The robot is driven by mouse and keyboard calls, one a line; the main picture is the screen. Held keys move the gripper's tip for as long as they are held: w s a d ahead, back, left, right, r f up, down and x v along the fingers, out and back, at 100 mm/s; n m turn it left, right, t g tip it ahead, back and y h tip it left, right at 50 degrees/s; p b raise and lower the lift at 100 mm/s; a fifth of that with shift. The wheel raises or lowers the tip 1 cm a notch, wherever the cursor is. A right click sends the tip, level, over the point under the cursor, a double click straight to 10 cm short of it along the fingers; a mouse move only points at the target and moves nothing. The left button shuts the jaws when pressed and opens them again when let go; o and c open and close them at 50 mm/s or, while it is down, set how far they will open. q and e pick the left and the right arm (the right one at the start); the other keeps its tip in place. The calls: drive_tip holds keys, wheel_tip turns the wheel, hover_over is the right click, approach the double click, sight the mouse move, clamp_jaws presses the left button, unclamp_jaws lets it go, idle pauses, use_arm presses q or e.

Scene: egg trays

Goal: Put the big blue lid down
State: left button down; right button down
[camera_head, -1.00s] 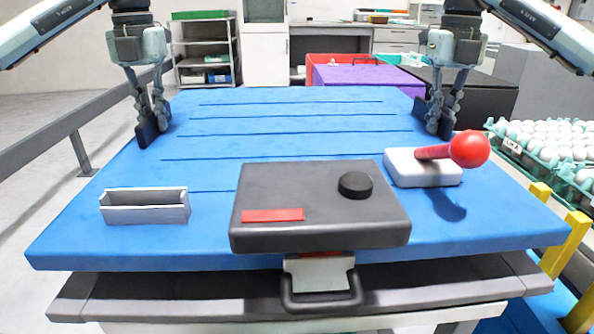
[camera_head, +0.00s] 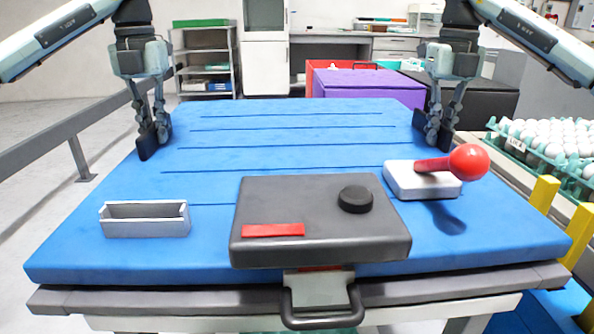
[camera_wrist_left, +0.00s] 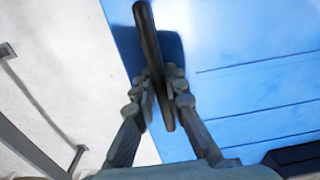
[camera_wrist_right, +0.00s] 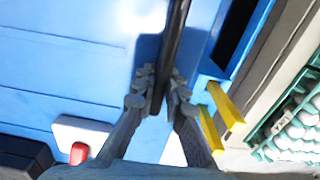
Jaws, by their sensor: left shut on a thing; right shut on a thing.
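The big blue lid (camera_head: 240,160) lies level over a dark grey rim (camera_head: 90,300) below. My left gripper (camera_head: 152,140) is shut on the dark handle at the lid's left edge, and this handle (camera_wrist_left: 152,50) also shows in the left wrist view. My right gripper (camera_head: 435,130) is shut on the matching handle at the right edge, seen in the right wrist view (camera_wrist_right: 173,40). The lid's front edge is close above the rim. I cannot tell whether they touch.
On the lid stand a dark grey box (camera_head: 290,205) with a black knob, a white block (camera_head: 405,185) with a red ball lever, and a grey open holder (camera_head: 145,225). Egg trays (camera_head: 530,150) and yellow posts (camera_head: 545,192) are close at right. A rail (camera_head: 60,140) runs at left.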

use_arm(q)
drive_tip(key=shift+f, duration=0.3)
use_arm(e)
drive_tip(key=shift+f, duration=0.3)
use_arm(q)
drive_tip(key=c, duration=2)
unclamp_jaws()
drive_tip(key=shift+f, duration=0.15)
use_arm(e)
drive_tip(key=c, duration=2)
unclamp_jaws()
drive_tip(key=shift+f, duration=0.1)
use_arm(q)
drive_tip(key=o, duration=0.4)
use_arm(e)
drive_tip(key=o, duration=0.4)
drive_tip(key=shift+r, duration=0.25)
use_arm(q)
wheel_tip(320, 180, up, 12)
drive_tip(key=shift+r, duration=0.1)
use_arm(e)
wheel_tip(320, 180, up, 12)
drive_tip(key=shift+f, duration=0.15)
use_arm(q)
drive_tip(key=shift+s, duration=0.1)
use_arm(e)
drive_tip(key=shift+s, duration=0.1)
